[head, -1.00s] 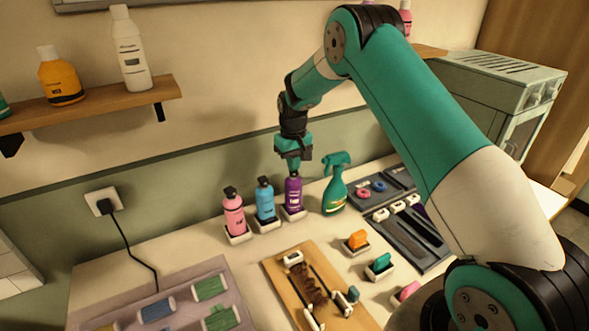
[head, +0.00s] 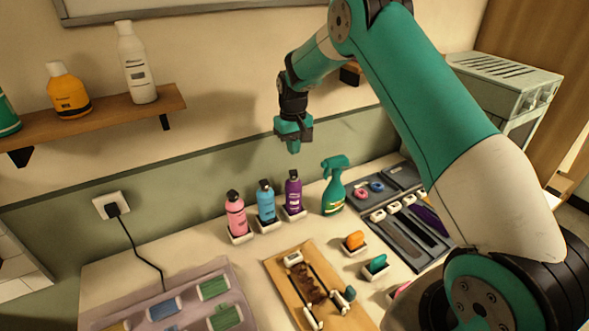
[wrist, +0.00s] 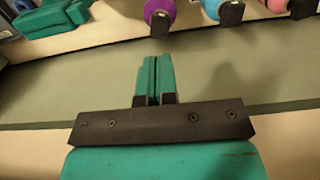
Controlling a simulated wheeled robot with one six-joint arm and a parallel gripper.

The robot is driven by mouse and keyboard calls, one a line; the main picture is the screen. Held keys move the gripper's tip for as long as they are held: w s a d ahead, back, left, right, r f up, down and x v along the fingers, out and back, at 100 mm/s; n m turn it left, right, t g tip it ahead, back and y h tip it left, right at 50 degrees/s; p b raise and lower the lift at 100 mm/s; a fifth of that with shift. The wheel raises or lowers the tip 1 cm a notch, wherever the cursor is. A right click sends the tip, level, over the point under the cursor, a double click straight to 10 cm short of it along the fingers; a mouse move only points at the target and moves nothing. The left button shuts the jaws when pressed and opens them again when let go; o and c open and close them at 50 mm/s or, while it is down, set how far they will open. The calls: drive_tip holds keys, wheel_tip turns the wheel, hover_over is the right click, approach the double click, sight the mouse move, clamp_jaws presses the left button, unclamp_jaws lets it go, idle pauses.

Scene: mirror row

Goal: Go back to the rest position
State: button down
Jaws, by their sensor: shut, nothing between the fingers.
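My gripper (head: 293,147) hangs in the air above the purple bottle (head: 293,193) in the head view, pointing down. Its fingers are shut with nothing between them. In the wrist view the two green fingertips (wrist: 154,80) lie side by side. The purple bottle stands upright in a white holder, apart from my gripper. The blue bottle (head: 266,202) and the pink bottle (head: 236,214) stand upright in holders to its left. The tops of these bottles also show along the upper edge of the wrist view.
A green spray bottle (head: 334,188) stands right of the purple bottle. A wooden board (head: 286,283) and dark trays (head: 405,236) lie nearer. A wooden shelf (head: 92,123) with bottles juts from the wall at left. A grey cabinet (head: 504,80) stands at right. Air around the gripper is clear.

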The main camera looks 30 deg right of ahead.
idle(0.3)
drive_tip(key=s+a+r+n+y+b, duration=0.1)
drive_tip(key=s+a+r+n+b, duration=0.15)
drive_tip(key=s+a+r, duration=0.4)
drive_tip(key=s+a+r+n+y+b, duration=0.1)
drive_tip(key=s+a+r+b, duration=0.2)
drive_tip(key=s+a, duration=0.6)
drive_tip(key=s+a+n+y+b, duration=0.1)
drive_tip(key=s+a+b, duration=0.1)
drive_tip(key=s, duration=0.9)
drive_tip(key=s+a+n+y+b, duration=0.1)
drive_tip(key=s+a+n+b, duration=0.1)
drive_tip(key=s, duration=1)
drive_tip(key=shift+a+f, duration=0.4)
drive_tip(key=shift+f, duration=0.05)
drive_tip(key=shift+n, duration=0.25)
